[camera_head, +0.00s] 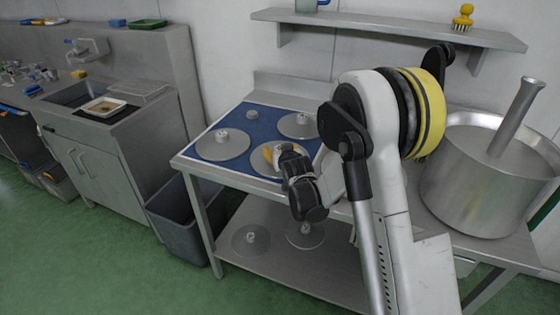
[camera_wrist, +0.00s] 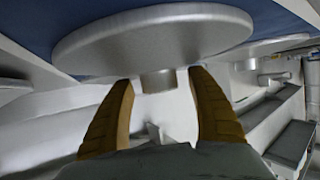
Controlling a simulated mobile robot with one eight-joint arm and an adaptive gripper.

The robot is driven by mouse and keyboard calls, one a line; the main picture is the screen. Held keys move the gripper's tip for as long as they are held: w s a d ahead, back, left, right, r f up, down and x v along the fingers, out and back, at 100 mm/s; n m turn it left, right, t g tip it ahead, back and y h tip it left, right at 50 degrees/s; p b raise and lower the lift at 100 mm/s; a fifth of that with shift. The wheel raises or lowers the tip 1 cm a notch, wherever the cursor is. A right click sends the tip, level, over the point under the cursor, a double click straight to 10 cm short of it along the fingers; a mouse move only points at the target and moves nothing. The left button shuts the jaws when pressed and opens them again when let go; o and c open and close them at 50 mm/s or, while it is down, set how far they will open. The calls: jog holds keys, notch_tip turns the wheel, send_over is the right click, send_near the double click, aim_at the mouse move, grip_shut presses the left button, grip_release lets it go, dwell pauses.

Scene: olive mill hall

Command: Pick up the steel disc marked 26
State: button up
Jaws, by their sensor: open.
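Several flat, round steel discs with a central knob lie on a blue mat (camera_head: 247,127) on the steel table. No number is legible, so I cannot tell which is marked 26. My gripper (camera_head: 273,153) is over the front disc (camera_head: 262,165) on the mat, partly hiding it. In the wrist view, a disc (camera_wrist: 150,35) fills the top, with its short knob (camera_wrist: 158,81) pointing down in the picture. My gripper's yellow fingers (camera_wrist: 160,88) stand open on either side of the knob, with gaps visible. Other discs are at left (camera_head: 215,151) and back right (camera_head: 297,131).
A small knobbed piece (camera_head: 251,115) sits at the mat's back. Two discs (camera_head: 244,247) (camera_head: 305,239) lie on the lower shelf. A large steel pot (camera_head: 470,190) stands at right, and a grey bin (camera_head: 178,225) is left of the table. A wall shelf (camera_head: 390,27) runs above.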

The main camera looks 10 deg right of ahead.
jog(key=shift+w, duration=0.1)
jog(key=shift+c, duration=0.2)
grip_shut()
jog(key=shift+r, duration=0.15)
